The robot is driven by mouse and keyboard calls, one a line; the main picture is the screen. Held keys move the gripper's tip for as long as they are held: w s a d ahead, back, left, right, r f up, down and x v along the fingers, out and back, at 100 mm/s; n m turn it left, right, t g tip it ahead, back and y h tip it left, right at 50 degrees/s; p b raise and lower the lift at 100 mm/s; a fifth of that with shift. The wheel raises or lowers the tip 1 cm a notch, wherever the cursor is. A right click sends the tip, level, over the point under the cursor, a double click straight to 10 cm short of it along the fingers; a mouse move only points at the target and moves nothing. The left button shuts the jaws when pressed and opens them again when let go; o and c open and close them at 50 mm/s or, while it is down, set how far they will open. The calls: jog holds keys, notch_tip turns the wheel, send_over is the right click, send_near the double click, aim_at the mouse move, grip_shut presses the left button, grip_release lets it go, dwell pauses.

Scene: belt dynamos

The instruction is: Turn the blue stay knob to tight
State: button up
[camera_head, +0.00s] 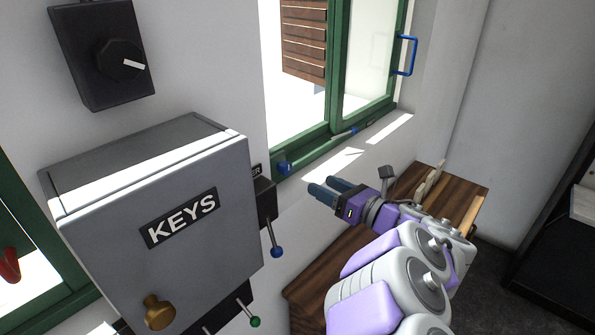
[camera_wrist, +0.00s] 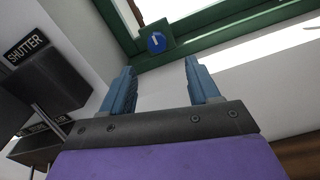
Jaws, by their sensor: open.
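The blue stay knob (camera_head: 284,168) sits on the lower left corner of the green window frame (camera_head: 318,150). In the wrist view the knob (camera_wrist: 156,43) is a round blue dial with a pale mark, mounted on a green block. My gripper (camera_head: 322,190) is to the right of and below the knob in the head view. In the wrist view my gripper (camera_wrist: 161,78) has its two blue fingers apart with nothing between them. The knob shows beyond the fingertips, a little left of the midline between them, not touched.
A grey KEYS cabinet (camera_head: 165,220) with a brass knob juts out at the left. Beside it is a dark SHUTTER box (camera_wrist: 42,75), with a blue-tipped lever (camera_head: 274,240) in the head view. A wooden bench (camera_head: 460,190) stands below the window. A blue handle (camera_head: 406,55) is on the open sash.

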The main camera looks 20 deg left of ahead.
aim_at(289, 170)
jog(key=x, duration=0.3)
jog(key=s+x, duration=0.1)
jog(key=x, duration=0.5)
jog(key=shift+a+f, duration=0.35)
jog(key=shift+a, duration=0.25)
jog(key=shift+w+r+b, duration=0.25)
jog(key=shift+w+b, duration=0.05)
jog(key=shift+w, duration=0.15)
jog(key=shift+w+d+r, duration=0.15)
jog(key=shift+w+d, duration=0.05)
jog(key=shift+d, duration=0.05)
jog(key=shift+a, duration=1.1)
jog(key=shift+a+f, duration=0.25)
jog(key=shift+a, duration=0.05)
jog(key=shift+c, duration=0.2)
jog(key=shift+a, duration=0.1)
jog(key=shift+c, duration=0.8)
jog(key=shift+d+r, duration=0.1)
jog(key=shift+d, duration=0.65)
jog(key=c, duration=0.8)
jog(key=shift+c, duration=0.2)
